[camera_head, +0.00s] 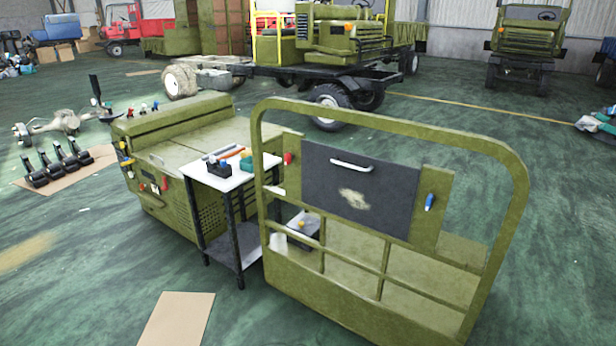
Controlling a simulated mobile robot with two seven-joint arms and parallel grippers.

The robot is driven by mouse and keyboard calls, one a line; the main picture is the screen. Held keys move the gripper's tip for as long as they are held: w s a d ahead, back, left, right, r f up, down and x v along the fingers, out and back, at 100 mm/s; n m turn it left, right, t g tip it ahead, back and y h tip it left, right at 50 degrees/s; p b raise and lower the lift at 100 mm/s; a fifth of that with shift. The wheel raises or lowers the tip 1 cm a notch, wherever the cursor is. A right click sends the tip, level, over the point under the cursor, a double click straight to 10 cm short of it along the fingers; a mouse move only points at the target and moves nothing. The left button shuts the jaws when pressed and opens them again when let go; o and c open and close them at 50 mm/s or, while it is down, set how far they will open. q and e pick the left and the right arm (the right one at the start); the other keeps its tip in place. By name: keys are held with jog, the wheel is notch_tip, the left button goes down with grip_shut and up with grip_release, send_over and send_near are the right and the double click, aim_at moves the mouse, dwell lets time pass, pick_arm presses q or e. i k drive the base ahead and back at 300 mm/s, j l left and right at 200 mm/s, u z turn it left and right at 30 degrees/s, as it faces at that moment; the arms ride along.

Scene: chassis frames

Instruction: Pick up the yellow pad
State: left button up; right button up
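I cannot make out a clear yellow pad. A small yellow item (301,224) shows near the lower grey box beside the small cart, partly behind the green frame, and is too small to identify. The cart's white top (211,184) holds a black block (219,170), a teal-topped block (246,160) and an orange tool (229,154). A flat tan sheet (178,322) lies on the floor at the bottom. Neither of my grippers is in view.
A large olive door frame (400,318) with a dark panel (375,190) stands in front of the cart. A green hood body (190,140) is behind it. Black parts (57,170) lie on cardboard at left. Vehicles (340,50) stand behind. The left foreground floor is mostly clear.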

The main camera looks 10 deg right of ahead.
aim_at(248, 152)
jog(key=i+j+u, duration=0.55)
jog(key=i, duration=0.45)
jog(key=i+j+u, duration=0.3)
jog(key=i, duration=0.2)
jog(key=i+u, duration=0.25)
jog(key=i, duration=0.25)
jog(key=i+z, duration=0.3)
jog(key=i, duration=0.15)
jog(key=i+j+z, duration=0.55)
jog(key=i, duration=0.25)
jog(key=i+l, duration=0.05)
jog(key=l, duration=0.05)
